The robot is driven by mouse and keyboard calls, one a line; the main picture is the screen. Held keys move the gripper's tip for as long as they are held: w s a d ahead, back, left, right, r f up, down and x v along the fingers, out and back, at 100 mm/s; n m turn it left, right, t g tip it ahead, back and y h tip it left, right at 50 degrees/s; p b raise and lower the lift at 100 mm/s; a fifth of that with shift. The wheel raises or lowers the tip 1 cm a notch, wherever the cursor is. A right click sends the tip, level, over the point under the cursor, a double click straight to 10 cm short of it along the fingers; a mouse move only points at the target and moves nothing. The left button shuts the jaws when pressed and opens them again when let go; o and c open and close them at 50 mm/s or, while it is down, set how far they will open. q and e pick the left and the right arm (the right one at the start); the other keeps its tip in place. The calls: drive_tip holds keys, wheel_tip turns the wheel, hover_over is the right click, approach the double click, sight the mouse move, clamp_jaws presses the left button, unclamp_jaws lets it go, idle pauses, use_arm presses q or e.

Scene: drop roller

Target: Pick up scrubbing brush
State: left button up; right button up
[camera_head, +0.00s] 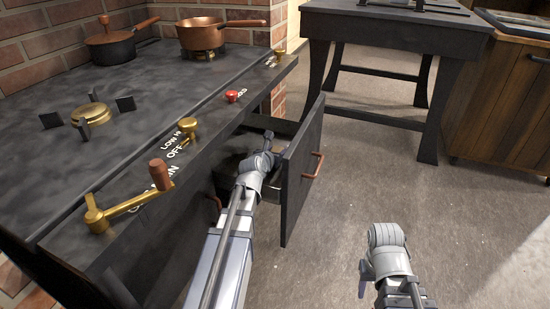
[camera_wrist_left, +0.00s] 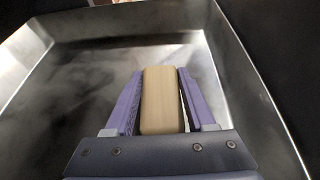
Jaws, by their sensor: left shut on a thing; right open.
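A light wooden block-like piece (camera_wrist_left: 161,98), which looks like the back of the scrubbing brush, lies between the two purple fingers of my left gripper (camera_wrist_left: 160,100) in the left wrist view. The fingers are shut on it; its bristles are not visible. In the head view my left gripper (camera_head: 257,160) reaches into the open drawer (camera_head: 285,192) under the stove counter, and the brush is hidden there. My right gripper (camera_head: 362,278) is low over the floor at the lower right, apart from everything; its fingers are barely visible.
The metal drawer walls (camera_wrist_left: 262,88) surround my left gripper. The drawer front has a copper handle (camera_head: 314,165). The stove top (camera_head: 60,160) carries two pots and a crank (camera_head: 128,205) along its edge. A dark table (camera_head: 395,28) stands behind. The floor (camera_head: 330,230) is clear.

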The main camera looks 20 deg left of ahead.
use_arm(q)
clamp_jaws()
drive_tip(key=shift+r, duration=0.1)
